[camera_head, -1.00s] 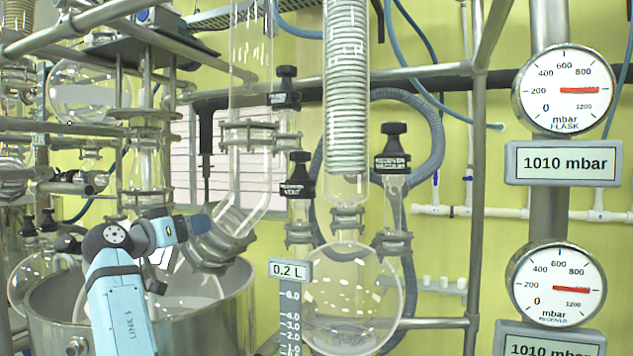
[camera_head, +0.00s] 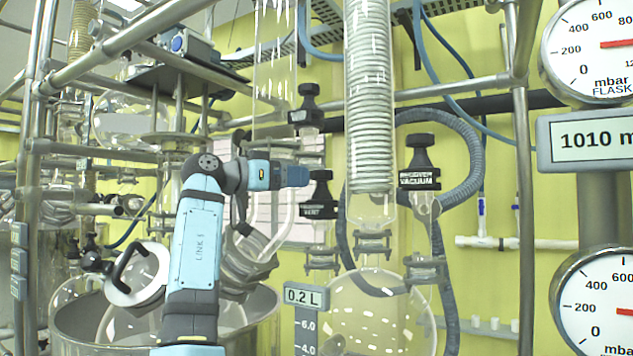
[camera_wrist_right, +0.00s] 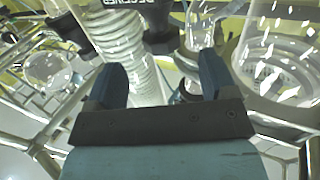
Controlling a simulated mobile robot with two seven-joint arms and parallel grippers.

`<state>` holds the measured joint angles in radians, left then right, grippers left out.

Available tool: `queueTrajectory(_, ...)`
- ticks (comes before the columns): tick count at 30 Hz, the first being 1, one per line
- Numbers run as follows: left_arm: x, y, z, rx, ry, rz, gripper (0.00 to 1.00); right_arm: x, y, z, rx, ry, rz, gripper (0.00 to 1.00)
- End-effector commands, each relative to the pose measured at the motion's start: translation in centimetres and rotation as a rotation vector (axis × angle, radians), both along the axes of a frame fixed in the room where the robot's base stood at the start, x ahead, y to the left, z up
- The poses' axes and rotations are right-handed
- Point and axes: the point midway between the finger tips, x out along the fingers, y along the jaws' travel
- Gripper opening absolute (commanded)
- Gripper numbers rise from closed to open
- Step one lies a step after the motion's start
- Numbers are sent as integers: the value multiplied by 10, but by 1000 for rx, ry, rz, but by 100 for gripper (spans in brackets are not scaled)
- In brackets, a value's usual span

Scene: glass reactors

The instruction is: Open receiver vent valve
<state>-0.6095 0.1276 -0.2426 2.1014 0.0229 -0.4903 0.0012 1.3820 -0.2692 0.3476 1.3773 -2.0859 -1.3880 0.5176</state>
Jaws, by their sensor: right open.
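The receiver vent valve (camera_head: 320,195) has a black knob with a partly hidden label, on a glass neck left of the coiled condenser. My right gripper (camera_head: 297,175) reaches in from the left, and its blue fingertips end close to the left of this knob. I cannot tell whether they touch it. In the right wrist view the gripper (camera_wrist_right: 160,82) has two blue fingers spread apart, with nothing visibly clamped between them. The condenser coil (camera_wrist_right: 132,60) shows behind the gap. My left gripper is not in view.
The receiver vacuum valve (camera_head: 420,165) stands to the right, and another black-knobbed valve (camera_head: 308,110) is just above the gripper. The glass receiver flask (camera_head: 375,310) hangs below. Gauges (camera_head: 600,50) are at the right, and a steel vessel (camera_head: 255,310) is below the arm.

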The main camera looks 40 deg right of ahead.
Motion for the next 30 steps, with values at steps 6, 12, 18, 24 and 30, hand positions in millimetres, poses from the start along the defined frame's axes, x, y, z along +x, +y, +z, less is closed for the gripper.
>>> queueTrajectory(6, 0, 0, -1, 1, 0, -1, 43, -8, -41, 0, 0, -1, -1, 78)
queueTrajectory(12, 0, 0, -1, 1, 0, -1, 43, -12, -60, 0, 0, 0, 1, 78)
queueTrajectory(18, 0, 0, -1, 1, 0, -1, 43, -12, -64, 0, -1, 0, 1, 78)
queueTrajectory(24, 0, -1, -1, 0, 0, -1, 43, -12, -64, 0, -1, 0, 1, 67)
queueTrajectory(30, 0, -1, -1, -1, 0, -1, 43, -12, -64, 0, -1, 1, 1, 29)
